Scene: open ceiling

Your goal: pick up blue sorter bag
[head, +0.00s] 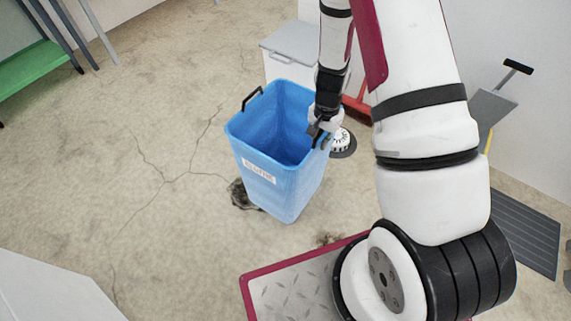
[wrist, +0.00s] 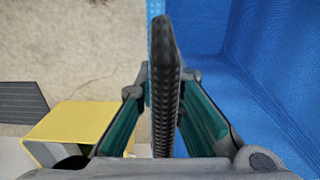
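The blue sorter bag (head: 268,170) is a tall, open-topped blue bin with a white label, standing upright on the floor. A black handle (head: 252,98) stands up on its left rim. My gripper (head: 320,141) is at the bag's right rim. In the wrist view, the fingers of my gripper (wrist: 163,88) close in on both sides of a black ribbed strap, which looks like the right handle (wrist: 165,50). The blue wall of the bag (wrist: 265,60) fills the right side of that view. The fingertips are partly hidden by the strap.
A white box (head: 291,52) stands behind the bag, with a red tool (head: 357,110) to its right. A grey shovel (head: 490,108) leans near the right wall. A yellow box (wrist: 72,124) shows in the wrist view. Cracked floor left of the bag is clear.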

